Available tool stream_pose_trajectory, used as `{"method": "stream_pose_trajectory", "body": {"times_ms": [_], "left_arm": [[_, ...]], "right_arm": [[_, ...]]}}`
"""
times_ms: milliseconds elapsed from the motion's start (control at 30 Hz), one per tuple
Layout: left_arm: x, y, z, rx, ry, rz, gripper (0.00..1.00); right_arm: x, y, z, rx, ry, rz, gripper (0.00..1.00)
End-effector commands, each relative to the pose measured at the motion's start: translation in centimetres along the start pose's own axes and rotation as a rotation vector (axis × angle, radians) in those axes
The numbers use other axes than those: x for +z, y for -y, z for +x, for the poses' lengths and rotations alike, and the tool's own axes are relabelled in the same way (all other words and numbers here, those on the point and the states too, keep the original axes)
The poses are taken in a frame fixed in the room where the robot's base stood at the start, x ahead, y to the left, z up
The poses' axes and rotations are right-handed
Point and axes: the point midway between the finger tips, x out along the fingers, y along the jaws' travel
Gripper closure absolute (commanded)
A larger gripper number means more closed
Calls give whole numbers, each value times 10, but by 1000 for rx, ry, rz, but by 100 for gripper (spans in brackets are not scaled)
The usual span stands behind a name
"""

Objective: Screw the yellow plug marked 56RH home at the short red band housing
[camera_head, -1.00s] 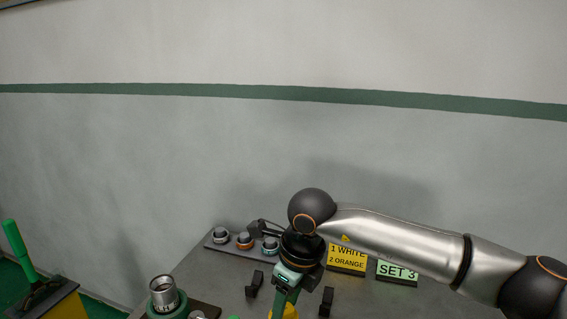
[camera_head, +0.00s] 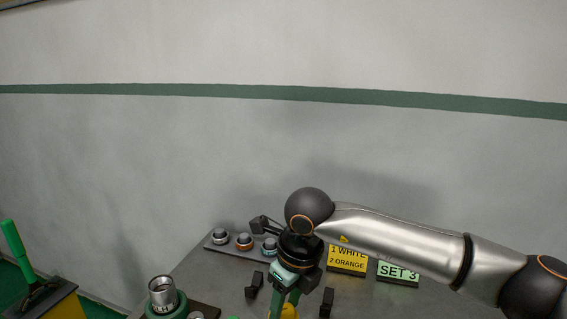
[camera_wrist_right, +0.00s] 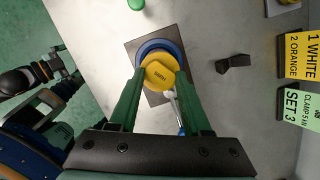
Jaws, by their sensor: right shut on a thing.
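The yellow plug (camera_wrist_right: 158,75), with small lettering that looks like 56RH, sits between the green fingers of my right gripper (camera_wrist_right: 160,82) in the right wrist view. My right gripper (camera_head: 283,306) is shut on it. In the head view only a bit of yellow (camera_head: 291,312) shows at the lower edge. Under the plug is a round fitting with a blue ring (camera_wrist_right: 142,55) on a dark plate. I cannot tell how far the plug is seated. No short red band is visible. A dark jointed arm part of mine, seemingly the left gripper (camera_wrist_right: 48,70), shows at the left; its jaws are unclear.
A silver pipe piece (camera_head: 163,290) stands in a green holder at front left. A rack (camera_head: 235,249) with several ringed pieces is behind. Signs "1 WHITE 2 ORANGE" (camera_head: 347,261) and "SET 3" (camera_head: 398,271) stand at right. Black blocks (camera_head: 254,285) flank the gripper.

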Motion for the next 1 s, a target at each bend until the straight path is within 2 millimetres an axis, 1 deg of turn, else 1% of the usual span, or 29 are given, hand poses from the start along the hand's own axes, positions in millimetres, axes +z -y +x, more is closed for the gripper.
{"method": "stream_pose_trajectory", "body": {"times_ms": [33, 100, 233, 533, 667, 900, 1000], "left_arm": [[6, 1, 6, 0, 0, 0, 0], [10, 1, 9, 0, 0, 0, 0], [13, 2, 12, -1, 0, 0, 0], [9, 1, 10, 0, -6, 1, 0], [14, 1, 13, 3, -3, 2, 0], [27, 2, 26, 1, -4, 1, 0], [28, 2, 27, 1, -4, 1, 0]], "right_arm": [[0, -1, 4, -14, 2, 55, 100], [-1, -1, 4, -30, 1, 134, 100], [0, -1, 2, -49, 0, 233, 100], [0, -1, 0, -53, -1, 260, 100], [0, -2, 2, -61, -1, 299, 100], [0, -3, 4, -118, 0, 571, 100], [1, -3, 2, -132, 0, 646, 100]]}}
